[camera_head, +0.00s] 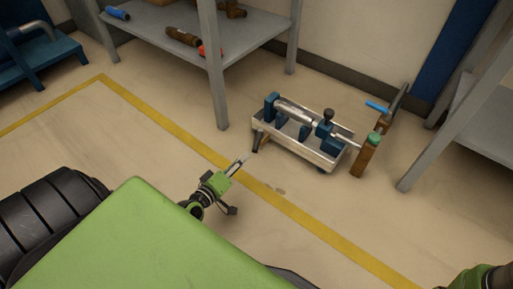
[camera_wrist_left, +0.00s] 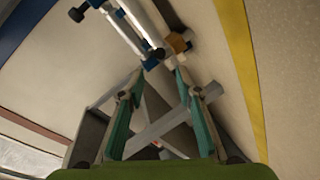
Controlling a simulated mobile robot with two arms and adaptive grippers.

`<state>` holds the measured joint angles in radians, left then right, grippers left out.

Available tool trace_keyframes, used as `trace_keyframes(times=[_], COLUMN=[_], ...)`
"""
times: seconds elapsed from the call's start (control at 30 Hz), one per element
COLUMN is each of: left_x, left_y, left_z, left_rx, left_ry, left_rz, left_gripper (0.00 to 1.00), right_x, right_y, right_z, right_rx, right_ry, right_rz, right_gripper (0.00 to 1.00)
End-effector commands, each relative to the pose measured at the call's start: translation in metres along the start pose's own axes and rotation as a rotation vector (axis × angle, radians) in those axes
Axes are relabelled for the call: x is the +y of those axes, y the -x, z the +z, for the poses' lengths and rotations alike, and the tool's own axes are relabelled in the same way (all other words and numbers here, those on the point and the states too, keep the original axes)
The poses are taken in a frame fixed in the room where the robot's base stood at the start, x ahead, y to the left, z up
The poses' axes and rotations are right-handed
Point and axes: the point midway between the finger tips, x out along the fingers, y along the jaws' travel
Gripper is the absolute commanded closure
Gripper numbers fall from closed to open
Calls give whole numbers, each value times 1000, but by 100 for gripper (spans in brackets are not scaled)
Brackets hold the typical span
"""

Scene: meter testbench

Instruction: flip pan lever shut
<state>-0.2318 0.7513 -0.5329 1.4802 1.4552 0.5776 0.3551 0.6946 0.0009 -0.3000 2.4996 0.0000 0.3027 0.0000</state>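The meter testbench has a pale pan (camera_head: 310,151) on legs, with a pipe and blue clamps above it. A dark, orange-tipped piece (camera_head: 259,140) at the pan's left end may be its lever; I cannot tell. An orange block (camera_wrist_left: 178,42) shows beyond the fingertips in the left wrist view. Another lever with a blue handle (camera_head: 377,107) sits at the bench's right end. My left gripper (camera_head: 243,160) is just left of the pan, short of it. In the left wrist view its two fingers (camera_wrist_left: 158,73) are apart with nothing between them. My right gripper is out of view.
A grey shelf (camera_head: 250,30) with pipe pieces stands behind, its front leg (camera_head: 214,80) left of the bench. Another grey frame (camera_head: 425,160) stands at right. A yellow floor line (camera_head: 300,212) runs in front of the bench.

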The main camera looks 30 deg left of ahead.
Motion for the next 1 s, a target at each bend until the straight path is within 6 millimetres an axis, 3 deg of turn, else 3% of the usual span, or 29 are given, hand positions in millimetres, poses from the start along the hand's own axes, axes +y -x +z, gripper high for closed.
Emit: trace_keyframes(times=[0.3, 0.5, 0.7, 0.97, 1.0], left_x=[-4, -3, -1, 0, 0], left_y=[-71, -100, -112, -113, -113], left_z=[4, 3, 2, 1, 1], left_rx=[1, -1, -2, -3, -3], left_ry=[-1, -2, -2, -2, -2], left_rz=[3, 1, -1, -1, -1], left_gripper=[68, 68, 68, 68, 76], right_x=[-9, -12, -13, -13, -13], right_y=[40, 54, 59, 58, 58], right_z=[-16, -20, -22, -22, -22], right_rx=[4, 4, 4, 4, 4], right_ry=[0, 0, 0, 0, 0], right_rz=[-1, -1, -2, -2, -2], right_gripper=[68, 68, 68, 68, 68])
